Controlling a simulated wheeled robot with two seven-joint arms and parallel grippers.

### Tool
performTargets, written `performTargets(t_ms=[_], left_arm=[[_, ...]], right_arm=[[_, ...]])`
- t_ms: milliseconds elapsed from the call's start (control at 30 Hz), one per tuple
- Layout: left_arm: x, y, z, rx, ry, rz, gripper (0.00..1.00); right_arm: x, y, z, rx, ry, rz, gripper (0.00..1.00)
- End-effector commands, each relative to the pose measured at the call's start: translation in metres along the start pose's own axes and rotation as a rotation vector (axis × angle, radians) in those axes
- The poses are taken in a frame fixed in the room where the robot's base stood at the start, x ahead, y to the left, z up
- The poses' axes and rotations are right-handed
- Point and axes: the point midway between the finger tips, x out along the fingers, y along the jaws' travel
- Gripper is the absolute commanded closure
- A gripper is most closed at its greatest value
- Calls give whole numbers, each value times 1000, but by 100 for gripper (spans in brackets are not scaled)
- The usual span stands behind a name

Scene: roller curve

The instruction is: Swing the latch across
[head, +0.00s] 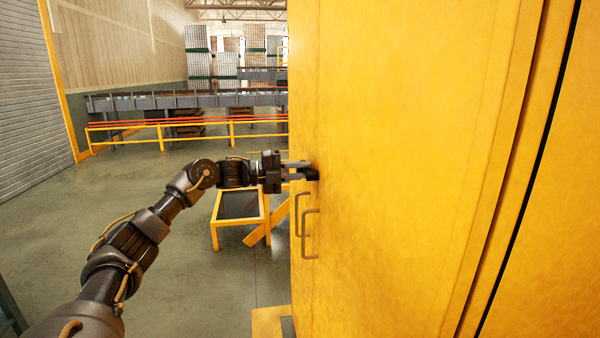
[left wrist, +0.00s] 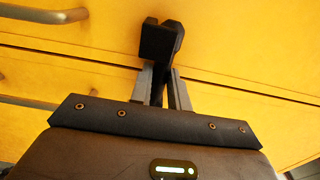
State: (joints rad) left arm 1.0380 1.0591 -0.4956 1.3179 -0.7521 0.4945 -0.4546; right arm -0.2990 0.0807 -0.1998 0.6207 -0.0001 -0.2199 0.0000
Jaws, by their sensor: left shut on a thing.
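A tall yellow cabinet (head: 400,150) fills the right of the head view. My left gripper (head: 303,171) reaches its front from the left, beside the upper part of the door handles. Its fingers are shut on a small dark piece at the cabinet face, which I take to be the latch. In the left wrist view the fingers (left wrist: 163,85) meet a black block (left wrist: 158,40) over the seam between the yellow panels. The fingers hide part of the latch, and its exact angle is hard to tell. My right gripper is not in view.
Two metal handles (head: 309,235) stick out of the cabinet just below my left gripper; one also shows in the left wrist view (left wrist: 45,15). A yellow-framed stand (head: 213,225) is on the floor behind my forearm. A yellow rail (head: 195,123) and conveyors are farther back. The floor at left is clear.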

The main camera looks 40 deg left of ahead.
Motion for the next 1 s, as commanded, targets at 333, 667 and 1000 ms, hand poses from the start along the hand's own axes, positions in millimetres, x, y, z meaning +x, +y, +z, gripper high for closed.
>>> performTargets(t_ms=[333,667,1000], left_arm=[[0,-1,0,7,-1,-1,100],[0,-1,0,6,0,-1,60],[-19,3,1,6,-2,0,60]], right_arm=[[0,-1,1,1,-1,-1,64],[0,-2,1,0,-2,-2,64],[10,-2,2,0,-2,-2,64]])
